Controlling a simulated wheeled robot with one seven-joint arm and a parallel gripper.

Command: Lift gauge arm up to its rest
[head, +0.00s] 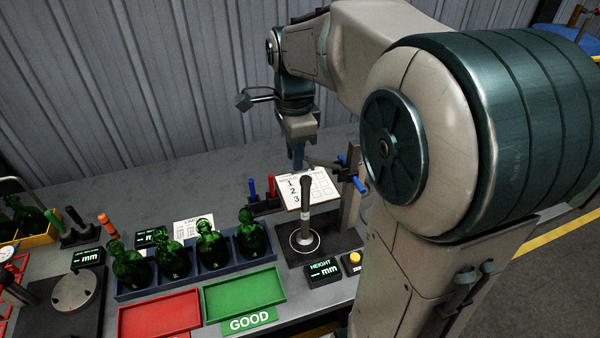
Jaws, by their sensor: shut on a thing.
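The height gauge stands at the right end of the bench, with an upright column (350,205) and a blue handle (360,184) on it. A thin dark gauge arm (323,163) reaches left from the column. My gripper (298,163) points down at the arm's left end and appears shut on it. The exact grip is too small to see. A dark upright post with a round top (306,205) stands on the gauge's base, in front of the clipboard. The arm's rest cannot be made out.
A clipboard (290,188) stands behind the post. Red and blue pens (270,185) stand left of it. Several green bottles (209,250) stand in a blue rack. A green tray (245,293), a red tray (158,316) and a height display (323,269) lie in front.

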